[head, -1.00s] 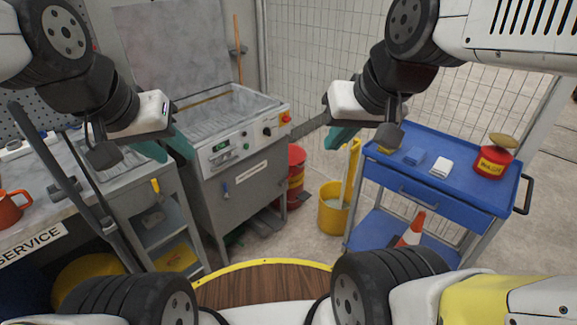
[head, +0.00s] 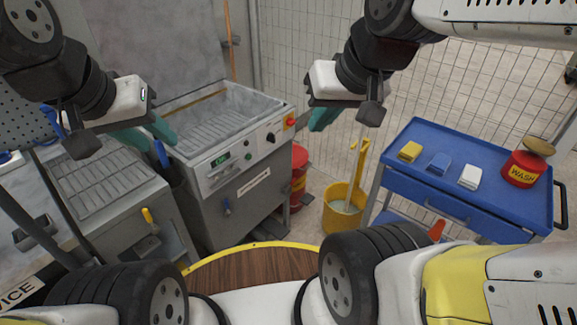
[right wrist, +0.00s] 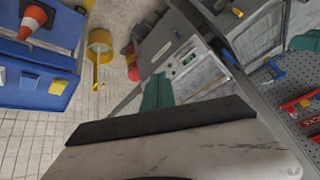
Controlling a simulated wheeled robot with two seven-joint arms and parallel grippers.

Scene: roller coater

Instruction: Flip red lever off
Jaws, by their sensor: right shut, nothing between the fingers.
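A small red lever or knob (head: 290,121) sits on a yellow plate at the right end of the grey machine's front panel (head: 240,155). Its exact position, on or off, is too small to tell. My left gripper (head: 148,134), with teal fingers, is in front of the machine's left side, apart from the red lever. Whether its fingers are open or shut is unclear. My right gripper (head: 322,118) is shut and empty, to the right of the lever and apart from it. Its teal fingers also show in the right wrist view (right wrist: 157,92).
The panel has a green display (head: 220,159) and black knobs. A blue cart (head: 465,212) at right holds small blocks and a red wash tin (head: 522,168). A yellow mop bucket (head: 342,210) and a red bin (head: 299,175) stand on the floor. A grey drain bench (head: 90,190) is at left.

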